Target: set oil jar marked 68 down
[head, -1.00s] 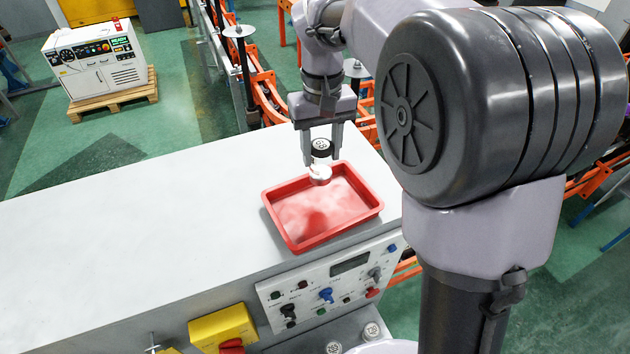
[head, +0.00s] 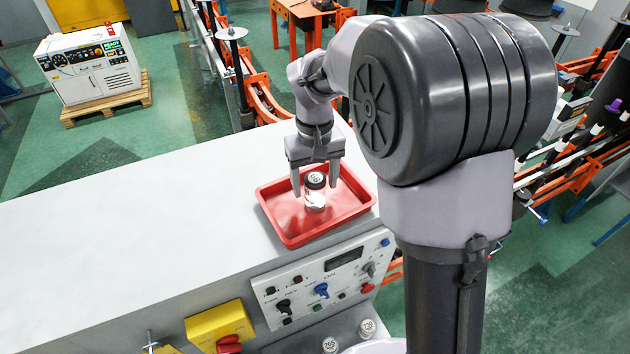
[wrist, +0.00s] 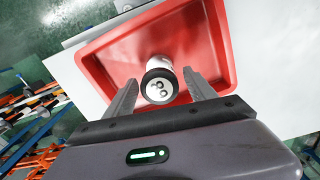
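The oil jar (head: 315,198) has a black lid with a pale number disc, a white and metallic body, and stands upright in the red tray (head: 290,239). Its mark is too small to read surely. The jar also shows in the wrist view (wrist: 159,86), its lid facing the camera, inside the tray (wrist: 112,57). My gripper (head: 316,188) points down over the tray with one finger on each side of the jar. In the wrist view my gripper (wrist: 160,80) is open, with a narrow gap between each finger and the jar.
The tray lies on a pale worktop (head: 130,215) near its right end; the worktop to the left is bare. A control panel (head: 330,280) with knobs and a yellow switch box (head: 218,325) are on the front side. Two more jars (head: 367,328) stand below the panel.

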